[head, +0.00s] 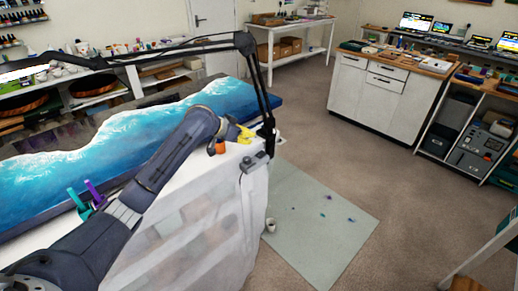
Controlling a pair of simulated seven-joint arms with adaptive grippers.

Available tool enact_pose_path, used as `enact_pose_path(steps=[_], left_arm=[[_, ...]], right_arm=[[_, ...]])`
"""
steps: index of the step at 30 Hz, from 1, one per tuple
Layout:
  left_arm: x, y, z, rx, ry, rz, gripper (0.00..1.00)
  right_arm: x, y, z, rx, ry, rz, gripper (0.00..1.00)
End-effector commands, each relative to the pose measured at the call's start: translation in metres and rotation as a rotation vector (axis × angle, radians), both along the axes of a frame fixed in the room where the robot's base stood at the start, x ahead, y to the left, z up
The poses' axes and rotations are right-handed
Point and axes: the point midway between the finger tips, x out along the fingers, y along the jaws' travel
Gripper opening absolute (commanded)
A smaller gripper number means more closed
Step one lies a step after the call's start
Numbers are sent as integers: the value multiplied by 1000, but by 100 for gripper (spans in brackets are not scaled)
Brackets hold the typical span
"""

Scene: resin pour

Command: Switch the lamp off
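The lamp (258,85) is a black jointed-arm lamp at the right end of the work table. Its post rises from the table corner, and its long arm reaches left over the table. Its head (22,73) is at the far left edge and its lit face shows bright white. A grey box with a dark knob (255,162) sits at the table edge by the lamp's foot. My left arm crosses the table from the lower left, its far end near a yellow item, left of the lamp's foot. Its fingers cannot be made out. My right gripper is out of view.
A blue-and-white resin panel (150,122) lies along the table (190,225). A yellow item (245,134) and an orange item (220,147) are near the lamp's foot. Teal and purple items (86,195) stand at the near edge. The floor to the right is mostly clear.

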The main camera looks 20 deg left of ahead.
Motion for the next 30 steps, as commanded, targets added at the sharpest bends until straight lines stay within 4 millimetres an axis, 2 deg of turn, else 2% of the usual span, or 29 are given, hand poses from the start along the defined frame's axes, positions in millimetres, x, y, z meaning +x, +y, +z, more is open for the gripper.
enact_pose_path(steps=[11, 27, 30], left_arm=[[7, -4, -7, -2, 2, 2, 0], [68, -38, -62, -3, 5, 4, 0], [70, -40, -75, -2, 6, 2, 0]], right_arm=[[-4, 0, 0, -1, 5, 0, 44], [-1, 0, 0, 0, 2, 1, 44], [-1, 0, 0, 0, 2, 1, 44]])
